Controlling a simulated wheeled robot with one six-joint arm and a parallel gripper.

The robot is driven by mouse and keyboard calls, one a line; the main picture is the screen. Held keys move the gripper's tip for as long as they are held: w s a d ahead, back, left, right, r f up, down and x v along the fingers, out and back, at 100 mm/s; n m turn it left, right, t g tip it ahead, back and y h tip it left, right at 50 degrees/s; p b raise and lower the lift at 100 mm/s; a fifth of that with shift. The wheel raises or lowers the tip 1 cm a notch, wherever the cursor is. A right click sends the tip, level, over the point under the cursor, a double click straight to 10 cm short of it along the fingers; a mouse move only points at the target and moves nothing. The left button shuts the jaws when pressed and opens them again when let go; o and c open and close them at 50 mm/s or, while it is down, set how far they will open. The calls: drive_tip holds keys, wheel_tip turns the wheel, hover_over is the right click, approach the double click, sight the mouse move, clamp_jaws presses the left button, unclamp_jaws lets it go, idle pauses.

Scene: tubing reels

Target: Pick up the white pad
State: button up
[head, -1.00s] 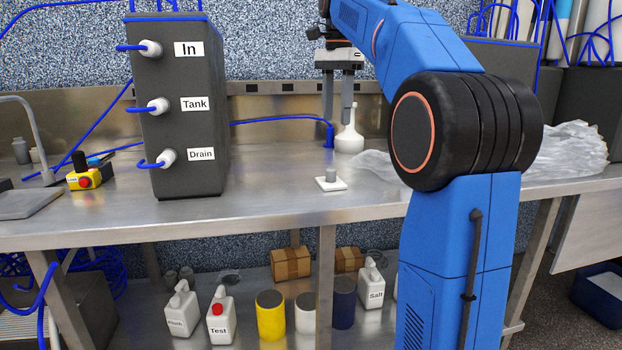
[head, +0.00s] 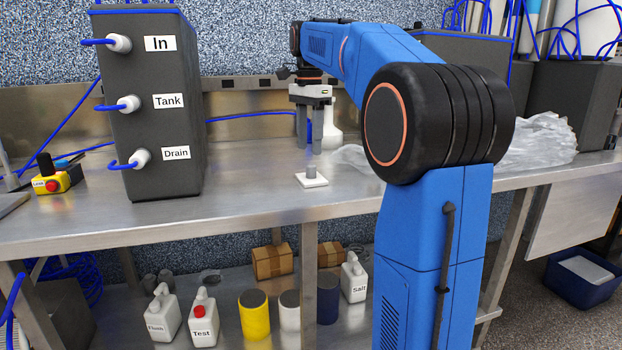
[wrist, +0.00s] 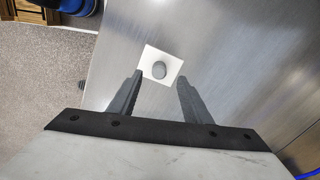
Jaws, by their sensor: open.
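The white pad (head: 312,181) is a small flat square with a grey round knob on top. It lies on the steel bench near its front edge. My gripper (head: 309,150) points down, with its fingertips above and just behind the pad in the head view. In the wrist view the pad (wrist: 152,75) lies beyond the tips of my gripper (wrist: 158,80), between the lines of the two fingers. The fingers are apart with nothing between them. The knob (wrist: 159,70) shows fully in the wrist view.
A dark tank box (head: 160,130) stands on the bench at left. A white bottle (head: 332,128) stands behind my gripper. Crumpled clear plastic (head: 540,140) lies at right. Jugs and cylinders stand on the shelf below.

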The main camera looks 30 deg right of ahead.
sight(311, 173)
drive_tip(key=shift+d+f, duration=0.2)
drive_tip(key=shift+f, duration=1.45)
drive_tip(key=shift+d+f, duration=0.15)
drive_tip(key=shift+f, duration=1.45)
clamp_jaws()
